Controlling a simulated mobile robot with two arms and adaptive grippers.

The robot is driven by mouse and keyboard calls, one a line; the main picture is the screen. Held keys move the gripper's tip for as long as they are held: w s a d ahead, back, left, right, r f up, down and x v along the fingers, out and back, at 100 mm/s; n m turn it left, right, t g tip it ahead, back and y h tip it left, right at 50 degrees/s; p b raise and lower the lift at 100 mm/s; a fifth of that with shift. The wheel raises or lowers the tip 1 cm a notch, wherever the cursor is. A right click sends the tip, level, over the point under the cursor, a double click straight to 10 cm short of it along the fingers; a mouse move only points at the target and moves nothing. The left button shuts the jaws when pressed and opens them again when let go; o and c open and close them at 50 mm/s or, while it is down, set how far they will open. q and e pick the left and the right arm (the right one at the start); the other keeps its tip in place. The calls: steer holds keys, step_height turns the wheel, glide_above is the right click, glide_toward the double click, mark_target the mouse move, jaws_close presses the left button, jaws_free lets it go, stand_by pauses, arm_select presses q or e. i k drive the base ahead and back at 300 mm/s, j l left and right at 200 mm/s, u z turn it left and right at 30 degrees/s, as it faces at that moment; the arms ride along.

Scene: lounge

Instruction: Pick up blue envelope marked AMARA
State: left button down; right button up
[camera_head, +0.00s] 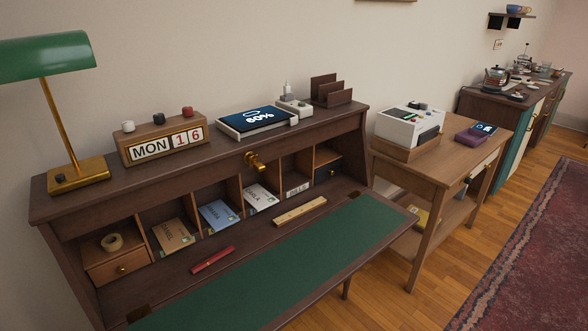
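A blue envelope (218,216) leans in a pigeonhole of the dark wooden desk (225,150), between a brown envelope (172,236) on its left and a white envelope (259,199) on its right. It has dark lettering too small to read surely. Its face is uncovered and tilted back. Neither of my grippers is in view.
A red pen (213,260) and a wooden ruler-like bar (300,211) lie in front of the pigeonholes. The green writing surface (290,265) is clear. A green lamp (48,60), a calendar block (162,138) and a tablet (256,119) stand on top.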

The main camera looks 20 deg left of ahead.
mark_target(218, 215)
steer(key=k+j, duration=0.15)
steer(key=j, duration=0.25)
steer(key=k+j+u, duration=0.15)
steer(key=j, duration=0.6)
steer(key=k+j+u, duration=0.15)
steer(key=j, duration=0.25)
steer(key=i+l+u, duration=0.15)
steer(key=l, duration=0.2)
steer(key=i+l+u, duration=0.35)
steer(key=l, duration=0.4)
